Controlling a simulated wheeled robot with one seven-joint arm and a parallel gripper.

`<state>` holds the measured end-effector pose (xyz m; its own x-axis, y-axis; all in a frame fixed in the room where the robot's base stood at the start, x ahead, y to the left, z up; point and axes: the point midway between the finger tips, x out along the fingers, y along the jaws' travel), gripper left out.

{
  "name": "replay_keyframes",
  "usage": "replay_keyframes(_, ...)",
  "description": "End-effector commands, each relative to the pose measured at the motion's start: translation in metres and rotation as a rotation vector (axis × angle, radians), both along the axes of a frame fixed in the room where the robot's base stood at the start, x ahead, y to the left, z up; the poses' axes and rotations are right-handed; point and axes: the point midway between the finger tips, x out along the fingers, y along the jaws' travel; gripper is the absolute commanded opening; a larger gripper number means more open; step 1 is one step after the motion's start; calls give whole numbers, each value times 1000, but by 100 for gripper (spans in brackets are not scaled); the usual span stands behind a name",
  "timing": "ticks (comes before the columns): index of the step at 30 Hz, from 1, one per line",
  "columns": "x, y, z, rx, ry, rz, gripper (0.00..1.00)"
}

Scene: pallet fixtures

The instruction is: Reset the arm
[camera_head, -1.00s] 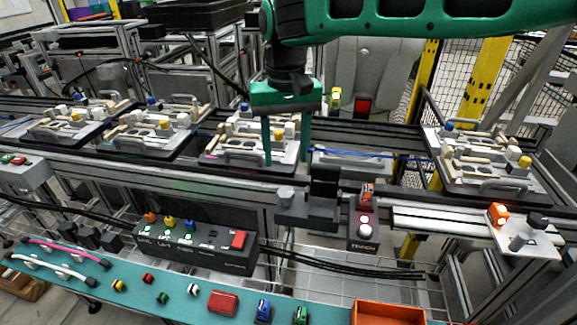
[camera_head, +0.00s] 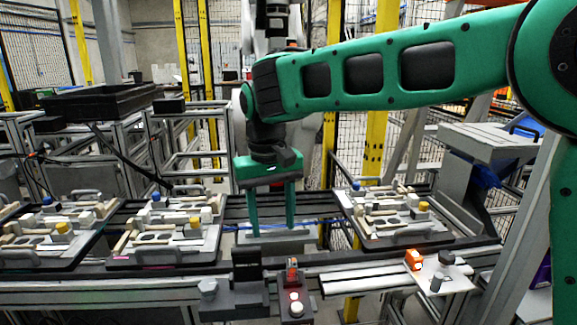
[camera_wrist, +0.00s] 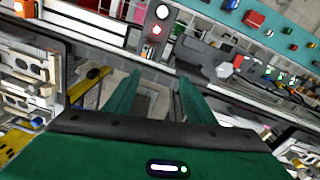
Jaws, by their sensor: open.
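My green gripper (camera_head: 264,212) hangs pointing down in the head view, with its two fingers apart and nothing between them. It is over the conveyor, in the gap between two pallet fixtures. One pallet fixture (camera_head: 165,238) stands to its left and another (camera_head: 397,217) to its right. In the wrist view my gripper (camera_wrist: 158,88) also shows spread, empty fingers. My green arm reaches in from the right of the head view.
A black control block (camera_head: 236,287) and a stack light (camera_head: 295,290) stand in front of the conveyor. A white plate with an orange light (camera_head: 414,260) is at the right front. A black tray (camera_head: 105,102) stands at the back left. In the wrist view, a teal shelf (camera_wrist: 232,14) holds small coloured parts.

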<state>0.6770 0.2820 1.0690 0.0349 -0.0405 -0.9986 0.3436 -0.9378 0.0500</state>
Motion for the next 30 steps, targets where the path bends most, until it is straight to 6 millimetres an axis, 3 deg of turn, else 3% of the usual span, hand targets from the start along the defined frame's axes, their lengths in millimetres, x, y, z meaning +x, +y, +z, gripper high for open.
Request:
replay_keyframes(1, 6, -36, 3, -7, -7, -49, 50)
replay_keyframes(8, 1, -187, 0, -34, -16, -251, 50)
replay_keyframes(12, -28, -274, -8, -39, -14, -384, 50)
replay_keyframes(14, -46, -308, -13, -38, -11, -443, 50)
replay_keyframes(18, -101, -379, -30, -26, 0, -588, 50)
replay_keyframes(21, -149, -416, -47, -7, 8, -692, 50)
replay_keyframes(24, -193, -439, -64, 14, 15, -780, 50)
replay_keyframes(27, -227, -449, -79, 36, 20, -847, 50)
replay_keyframes(30, -248, -454, -90, 52, 22, -886, 50)
